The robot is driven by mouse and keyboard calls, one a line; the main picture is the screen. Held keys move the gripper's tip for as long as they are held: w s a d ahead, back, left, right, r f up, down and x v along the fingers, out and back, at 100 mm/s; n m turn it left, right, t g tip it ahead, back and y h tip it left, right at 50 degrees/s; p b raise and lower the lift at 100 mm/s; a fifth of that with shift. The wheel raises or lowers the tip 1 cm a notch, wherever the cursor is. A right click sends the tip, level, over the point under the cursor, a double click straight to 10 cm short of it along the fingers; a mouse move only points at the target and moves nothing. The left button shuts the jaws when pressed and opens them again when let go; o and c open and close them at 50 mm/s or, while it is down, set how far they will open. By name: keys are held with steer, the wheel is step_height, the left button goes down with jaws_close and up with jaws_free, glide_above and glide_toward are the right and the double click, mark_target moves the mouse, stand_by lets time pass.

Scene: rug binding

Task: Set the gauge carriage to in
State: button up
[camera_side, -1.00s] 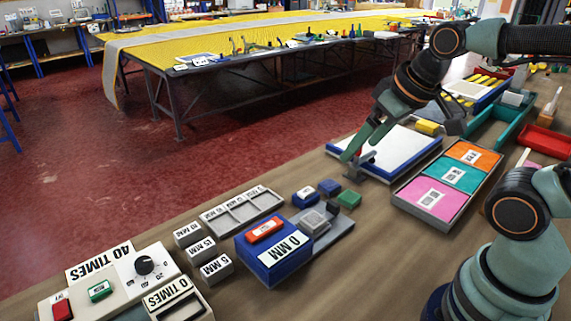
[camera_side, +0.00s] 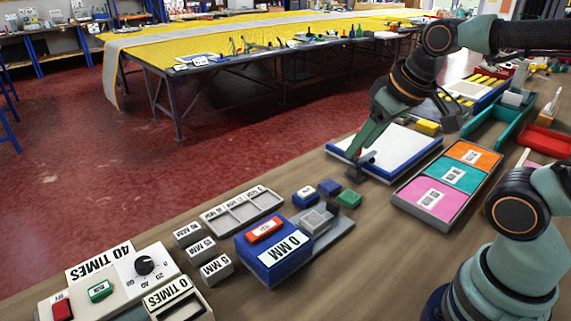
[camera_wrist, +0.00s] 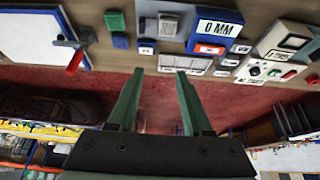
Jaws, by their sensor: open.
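The gauge is a blue box (camera_side: 262,262) with a "0 MM" display and a red-labelled top, on a grey base at front centre. Its carriage appears to be the grey block (camera_side: 314,222) on the base, right beside the box, with a dark post at its far end. In the wrist view the carriage (camera_wrist: 168,25) is left of the "0 MM" box (camera_wrist: 215,29). My gripper (camera_side: 363,150) is beyond the gauge to the right, above the white board's near-left part. In the wrist view my gripper (camera_wrist: 158,88) is open, with nothing between its fingers.
A white board (camera_side: 395,150) in a blue frame has a grey bar with a red handle (camera_wrist: 75,62). Green (camera_side: 349,198) and blue (camera_side: 329,187) blocks stand near the gauge. Grey MM blocks (camera_side: 202,250) and a dial console (camera_side: 120,275) are left. A colored-swatch tray (camera_side: 468,188) is right.

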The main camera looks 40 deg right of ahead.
steer(key=w+d+f+g, duration=0.3)
steer(key=w+f, duration=0.1)
steer(key=w, duration=0.2)
steer(key=g, duration=0.2)
glide_above(333, 203)
step_height(333, 203, down, 6)
step_height(333, 203, down, 12)
steer(key=shift+f, duration=0.1)
jaws_close()
stand_by(1.4)
